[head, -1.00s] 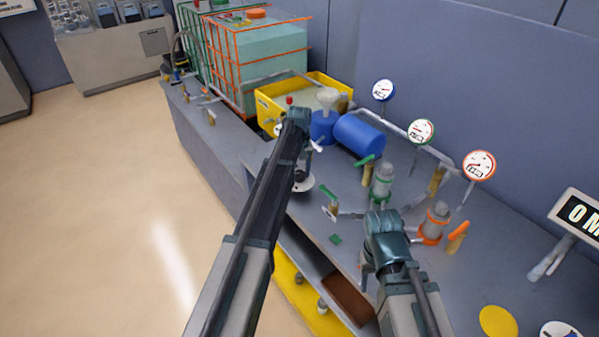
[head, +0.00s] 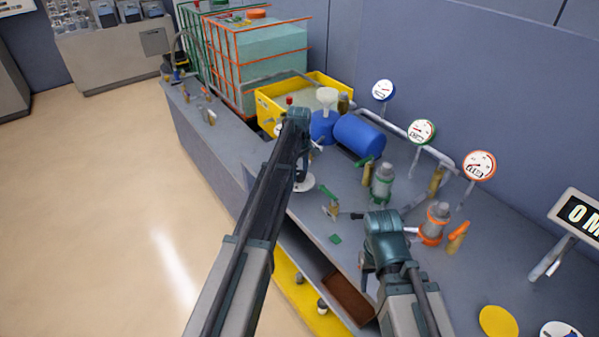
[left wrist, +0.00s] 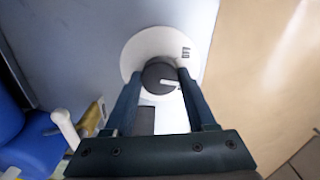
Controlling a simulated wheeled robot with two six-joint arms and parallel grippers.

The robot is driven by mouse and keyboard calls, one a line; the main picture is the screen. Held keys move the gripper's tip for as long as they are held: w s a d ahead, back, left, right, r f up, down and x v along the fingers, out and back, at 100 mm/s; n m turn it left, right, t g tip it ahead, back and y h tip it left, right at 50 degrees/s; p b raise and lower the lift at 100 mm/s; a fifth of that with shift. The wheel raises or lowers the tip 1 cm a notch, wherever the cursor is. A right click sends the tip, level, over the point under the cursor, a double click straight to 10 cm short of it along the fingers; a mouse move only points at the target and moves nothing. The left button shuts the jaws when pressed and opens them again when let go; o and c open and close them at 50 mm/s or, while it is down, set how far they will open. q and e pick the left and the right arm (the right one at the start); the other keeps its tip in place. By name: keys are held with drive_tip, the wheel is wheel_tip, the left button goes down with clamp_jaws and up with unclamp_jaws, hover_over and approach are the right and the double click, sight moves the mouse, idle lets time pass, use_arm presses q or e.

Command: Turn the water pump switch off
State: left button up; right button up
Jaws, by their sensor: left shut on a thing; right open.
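The water pump switch is a round dark knob (left wrist: 156,74) with a white pointer line, on a white round plate (left wrist: 136,53) with small dark markings at its edge. My left gripper (left wrist: 160,84) is shut on the knob, one finger at each side, in the left wrist view. The pointer lies nearly level, toward the right finger. In the head view my left gripper (head: 301,178) is down at the white plate (head: 309,186), and it hides most of the knob. My right gripper (head: 366,277) is open and empty over the bench's front edge, right of the switch.
A blue tank (head: 359,136) and a yellow tray (head: 271,112) stand behind the switch. Green-ringed (head: 382,185) and orange-ringed (head: 434,224) fittings and several gauges (head: 421,131) are to the right. The floor at left is clear.

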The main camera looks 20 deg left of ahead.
sight(299, 173)
use_arm(q)
drive_tip(key=n, duration=0.4)
drive_tip(key=shift+n, duration=0.3)
drive_tip(key=n, duration=0.4)
drive_tip(key=shift+n, duration=0.4)
drive_tip(key=o, duration=1.4)
drive_tip(key=shift+c, duration=0.2)
wheel_tip(299, 173, up, 14)
drive_tip(key=p, duration=1.3)
drive_tip(key=shift+p, duration=0.4)
